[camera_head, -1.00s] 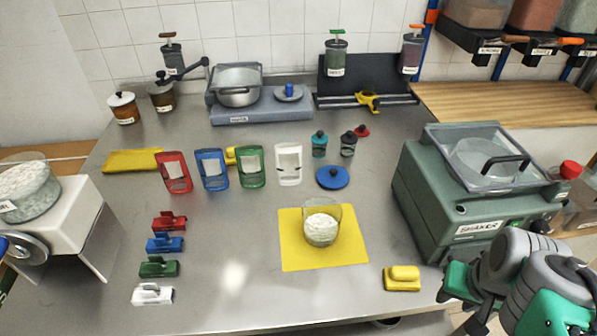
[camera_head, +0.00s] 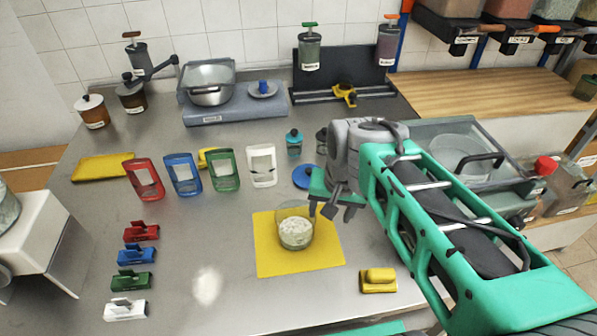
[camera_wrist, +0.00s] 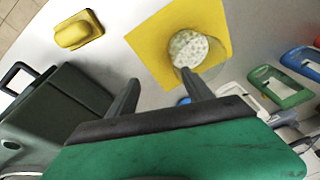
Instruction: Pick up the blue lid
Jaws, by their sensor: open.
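The blue lid (camera_head: 303,177) is a round disc with a dark knob, lying on the steel table behind the yellow mat. My gripper hides its right part in the head view. In the wrist view a small patch of blue (camera_wrist: 184,101), probably the lid, shows beside the right finger. My gripper (camera_head: 331,210) is above the table, just right of the lid and apart from it. In the wrist view its fingers (camera_wrist: 160,78) are spread with nothing between them.
A glass jar of white contents (camera_head: 296,232) stands on the yellow mat (camera_head: 275,262), close to my gripper. A yellow block (camera_head: 378,286) lies in front.

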